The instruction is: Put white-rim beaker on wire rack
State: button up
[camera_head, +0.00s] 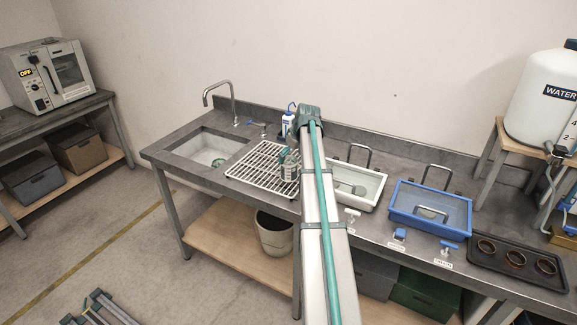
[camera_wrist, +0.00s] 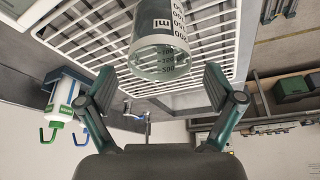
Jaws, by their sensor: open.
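A clear glass beaker (camera_wrist: 160,45) with black volume marks shows in the wrist view, which looks upside down. It is over the white wire rack (camera_wrist: 72,35) and appears to stand on it. In the head view the beaker (camera_head: 289,166) is at the right end of the rack (camera_head: 255,172), partly hidden by my arm. Its rim colour is hard to make out. My gripper (camera_wrist: 160,86) is open, with one dark green finger on each side of the beaker's near end and gaps visible.
A sink (camera_head: 210,147) with a tap is left of the rack. A wash bottle (camera_head: 287,121) stands behind it. To the right are a white basin (camera_head: 372,190), a blue basin (camera_head: 430,237) and a dark tray (camera_head: 475,264) with three brown-rimmed vessels.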

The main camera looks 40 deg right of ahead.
jog(key=b+v, duration=0.1)
jog(key=v, duration=0.4)
jog(key=shift+s+r, duration=0.15)
jog(key=shift+r, duration=0.2)
